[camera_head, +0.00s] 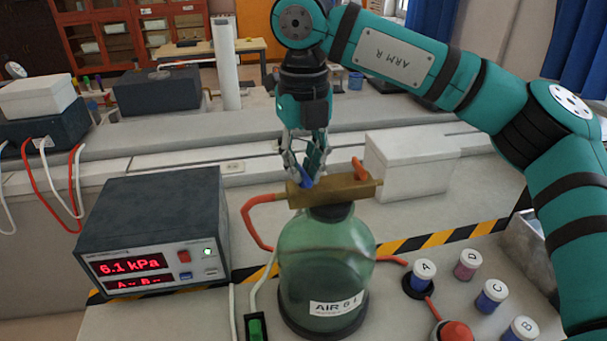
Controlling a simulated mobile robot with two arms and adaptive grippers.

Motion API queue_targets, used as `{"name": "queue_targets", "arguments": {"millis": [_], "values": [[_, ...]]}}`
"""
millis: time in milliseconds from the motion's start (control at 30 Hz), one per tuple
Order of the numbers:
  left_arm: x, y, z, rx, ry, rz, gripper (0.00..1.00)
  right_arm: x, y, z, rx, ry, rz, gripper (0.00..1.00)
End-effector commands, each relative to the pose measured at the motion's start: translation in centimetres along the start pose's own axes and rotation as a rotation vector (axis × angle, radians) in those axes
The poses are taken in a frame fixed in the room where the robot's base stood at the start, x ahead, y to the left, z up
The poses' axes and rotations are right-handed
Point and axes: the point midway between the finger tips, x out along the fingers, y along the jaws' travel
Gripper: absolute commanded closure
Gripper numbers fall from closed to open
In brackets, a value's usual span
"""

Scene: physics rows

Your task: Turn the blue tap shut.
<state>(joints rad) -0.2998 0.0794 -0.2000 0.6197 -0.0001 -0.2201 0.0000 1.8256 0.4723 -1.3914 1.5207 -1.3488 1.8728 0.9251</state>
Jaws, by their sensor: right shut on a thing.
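The blue tap (304,180) sits on the left part of a brass manifold (338,191) on top of a green glass jar (325,256) labelled AIR. My right gripper (309,172) comes down from above and is shut on the blue tap. Its fingers hide most of the tap, so I cannot tell clearly which way its handle points. An orange tap (361,171) stands on the right end of the manifold, apart from the gripper. My left gripper is not in view.
A meter box (156,235) left of the jar reads 6.1 kPa. A white box (412,165) stands behind right. Several lettered jars, including jar A (421,275), stand at the right. An orange hose (250,222) runs from the manifold's left end.

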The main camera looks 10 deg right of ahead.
Motion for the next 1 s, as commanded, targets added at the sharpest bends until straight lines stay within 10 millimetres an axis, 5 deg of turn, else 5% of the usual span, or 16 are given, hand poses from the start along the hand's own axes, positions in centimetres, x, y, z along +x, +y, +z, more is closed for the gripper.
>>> {"name": "queue_targets", "arguments": {"millis": [400,933,1000], "values": [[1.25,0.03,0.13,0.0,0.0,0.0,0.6,-0.13,0.0,0.07,0.178,-0.005,0.002,1.0],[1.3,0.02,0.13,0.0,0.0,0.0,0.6,-0.23,-0.01,0.09,0.199,-0.006,0.002,1.0],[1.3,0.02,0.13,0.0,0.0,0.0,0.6,-0.23,-0.01,0.09,0.199,-0.006,0.002,0.83]]}}
